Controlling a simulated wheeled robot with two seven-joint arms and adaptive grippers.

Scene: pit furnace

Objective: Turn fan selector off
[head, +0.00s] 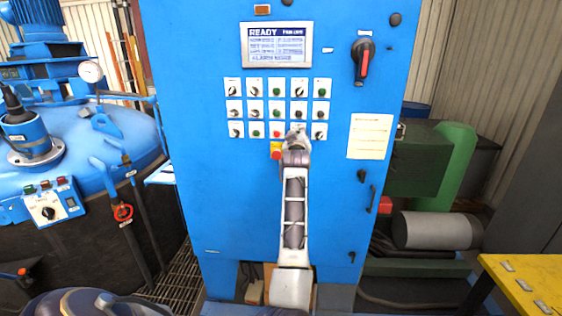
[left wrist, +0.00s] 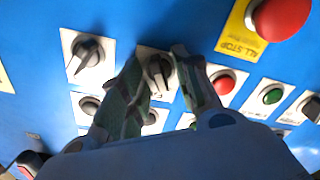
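My left gripper (head: 297,136) is at the lower right part of the switch grid on the blue cabinet, covering part of its bottom row. In the left wrist view my left gripper (left wrist: 157,62) has its two fingers apart, on either side of a black selector knob (left wrist: 160,74) on a white plate. It does not look clamped on the knob. This knob sits beside a red button (left wrist: 224,85). Another black selector (left wrist: 88,55) is on its other side. The labels are too small or blurred to tell which one is the fan selector. My right gripper is not in view.
A red stop button (left wrist: 280,18) on a yellow plate is close to the fingers. The cabinet (head: 220,200) also carries a display (head: 277,44) reading READY and a red-and-black rotary handle (head: 363,62). A blue furnace lid (head: 95,140) stands at left, a yellow table (head: 530,285) at lower right.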

